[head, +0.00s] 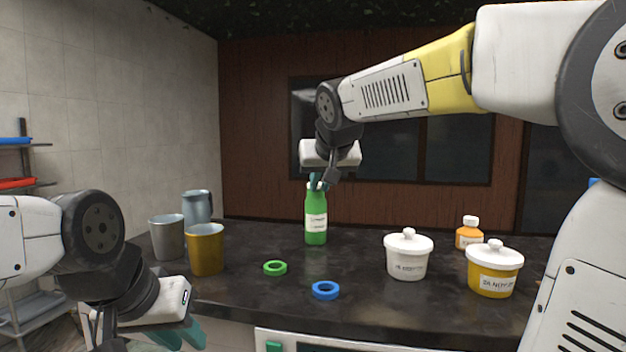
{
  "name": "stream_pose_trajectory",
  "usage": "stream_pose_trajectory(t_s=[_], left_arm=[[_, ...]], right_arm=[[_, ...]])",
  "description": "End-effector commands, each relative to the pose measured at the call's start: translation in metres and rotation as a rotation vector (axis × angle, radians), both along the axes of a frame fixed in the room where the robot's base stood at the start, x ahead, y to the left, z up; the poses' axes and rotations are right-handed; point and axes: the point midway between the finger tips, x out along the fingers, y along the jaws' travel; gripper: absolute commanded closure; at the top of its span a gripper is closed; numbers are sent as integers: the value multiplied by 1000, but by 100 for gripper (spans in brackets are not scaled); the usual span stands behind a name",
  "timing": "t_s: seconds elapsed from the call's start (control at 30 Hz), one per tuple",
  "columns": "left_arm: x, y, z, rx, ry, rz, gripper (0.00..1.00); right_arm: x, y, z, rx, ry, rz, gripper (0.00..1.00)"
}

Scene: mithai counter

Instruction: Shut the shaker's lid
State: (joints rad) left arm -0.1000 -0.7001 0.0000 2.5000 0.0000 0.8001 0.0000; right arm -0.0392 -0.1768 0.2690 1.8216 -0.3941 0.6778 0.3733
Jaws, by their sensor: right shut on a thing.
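A green bottle (316,229) with a white label stands upright on the dark counter (360,318). It may be the shaker; no other shaker can be made out. My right gripper (317,183) reaches down to the bottle's top from above and is shut on it. The fingers cover the top, so I cannot see a lid or how it sits. My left gripper (182,336) is low at the left, in front of the counter and away from the bottle. Its teal fingers are partly cut off by the frame, and their gap is unclear.
A green ring (275,263) and a blue ring (325,283) lie in front of the bottle. Metal cups (167,238) and a brass cup (206,252) stand left. A white lidded jar (407,262), a yellow jar (492,283) and an orange bottle (468,239) stand right.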

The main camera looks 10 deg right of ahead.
Motion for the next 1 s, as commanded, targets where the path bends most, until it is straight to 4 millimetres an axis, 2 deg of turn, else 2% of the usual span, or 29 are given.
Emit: stream_pose_trajectory(t_s=[0.43, 0.47, 0.57, 0.87, 1.0], left_arm=[[0, 0, 0, 0, 0, 0, 75], [0, 0, 0, 0, 0, 0, 75], [0, 0, 0, 0, 0, 0, 75], [0, 0, 0, 0, 0, 0, 75], [0, 0, 0, 0, 0, 0, 75]], right_arm=[[0, 0, -2, 0, -13, -1, 100], [0, 0, -2, 0, -13, -1, 84], [0, 0, -2, 0, -13, -1, 65], [0, 0, -1, 0, -14, -1, 64], [-8, -1, 7, 1, -16, -1, 64]])
